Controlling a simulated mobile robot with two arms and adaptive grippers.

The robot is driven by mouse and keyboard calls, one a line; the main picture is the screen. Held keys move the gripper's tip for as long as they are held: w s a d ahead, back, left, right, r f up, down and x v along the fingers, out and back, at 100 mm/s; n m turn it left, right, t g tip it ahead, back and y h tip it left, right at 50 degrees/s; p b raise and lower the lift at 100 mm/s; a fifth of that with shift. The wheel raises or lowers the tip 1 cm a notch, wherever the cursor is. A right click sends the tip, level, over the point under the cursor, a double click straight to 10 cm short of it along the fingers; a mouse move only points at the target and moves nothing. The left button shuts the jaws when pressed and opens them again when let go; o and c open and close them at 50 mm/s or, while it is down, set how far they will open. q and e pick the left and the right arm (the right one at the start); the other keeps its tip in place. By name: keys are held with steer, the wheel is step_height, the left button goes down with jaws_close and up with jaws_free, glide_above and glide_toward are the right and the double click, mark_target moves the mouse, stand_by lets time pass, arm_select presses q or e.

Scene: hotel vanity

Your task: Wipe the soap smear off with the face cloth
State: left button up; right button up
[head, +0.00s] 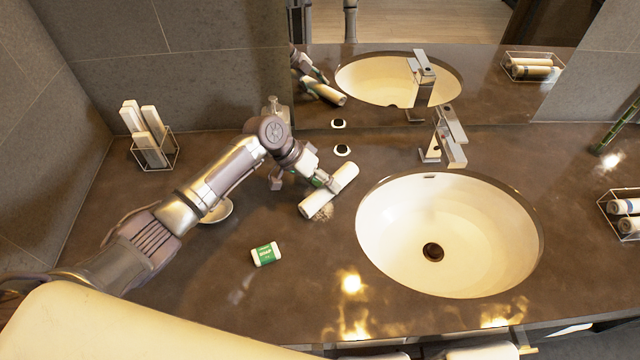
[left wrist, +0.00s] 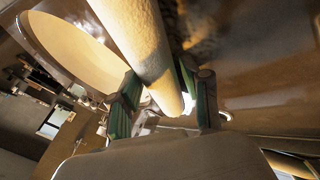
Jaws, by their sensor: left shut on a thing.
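The face cloth (head: 345,177) is a cream roll, held at a slant just left of the sink. My left gripper (head: 331,184) is shut around the middle of the roll. In the left wrist view the cloth (left wrist: 138,38) passes between the green-padded fingers of the gripper (left wrist: 160,100). A pale, speckled patch that looks like the soap smear (head: 322,213) shows on the brown counter at the cloth's lower edge, partly hidden by the cloth. I cannot tell whether the cloth touches the counter. My right gripper is not in view.
The sink (head: 447,190) and faucet (head: 447,140) are right of the cloth. A green-and-white packet (head: 266,254) and a small dish (head: 217,212) lie left. Wire holders stand at the left (head: 154,155) and right (head: 606,222). The mirror (head: 385,60) rises behind. The front counter is mostly clear.

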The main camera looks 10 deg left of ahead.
arm_select(q)
steer(key=shift+w+a+f+b, duration=0.2)
steer(key=shift+w+f+b, duration=0.05)
steer(key=shift+w+b, duration=0.25)
steer(key=shift+s+a+r+p, duration=0.15)
steer(key=shift+a+p, duration=0.35)
steer(key=shift+a, duration=0.25)
steer(key=shift+s+a+p, duration=0.25)
steer(key=shift+a, duration=0.65)
steer(key=shift+s+a+p, duration=0.3)
steer(key=shift+a, duration=0.65)
steer(key=shift+s+a+p, duration=0.25)
steer(key=shift+a, duration=0.65)
steer(key=shift+w+r+p, duration=0.1)
steer(key=shift+r+p, duration=0.3)
steer(key=shift+r, duration=0.1)
step_height(320, 180, up, 6)
steer(key=p, duration=0.5)
steer(key=shift+d, duration=0.15)
